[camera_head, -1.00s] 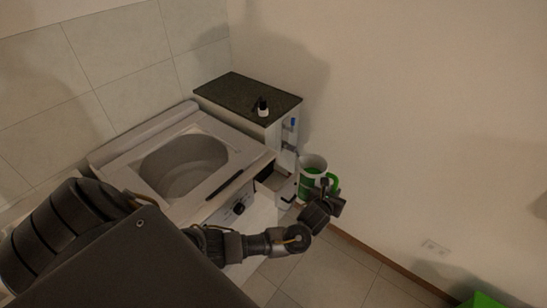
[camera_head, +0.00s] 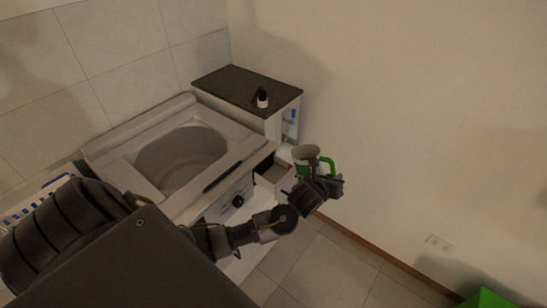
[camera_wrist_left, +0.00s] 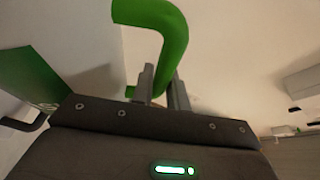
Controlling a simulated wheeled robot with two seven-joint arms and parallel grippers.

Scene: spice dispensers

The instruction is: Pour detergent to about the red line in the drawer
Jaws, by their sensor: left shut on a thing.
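A white-and-green cup (camera_head: 306,153) with a green handle (camera_head: 329,165) is held beside the washing machine's front right corner. Its contents cannot be made out. My left gripper (camera_head: 319,183) is shut on the handle, which also shows between the two fingers in the left wrist view (camera_wrist_left: 170,35). The open drawer (camera_head: 267,172) juts from the machine's front right, just left of and below the cup. The red line in it is too small or hidden to see. My right gripper is not in view.
The washing machine (camera_head: 120,150) has an open round tub. A white cabinet with a dark top (camera_head: 235,85) stands behind the drawer, carrying a small black-and-white bottle (camera_head: 262,98). A wall is close on the right. A green object (camera_head: 487,299) lies at bottom right.

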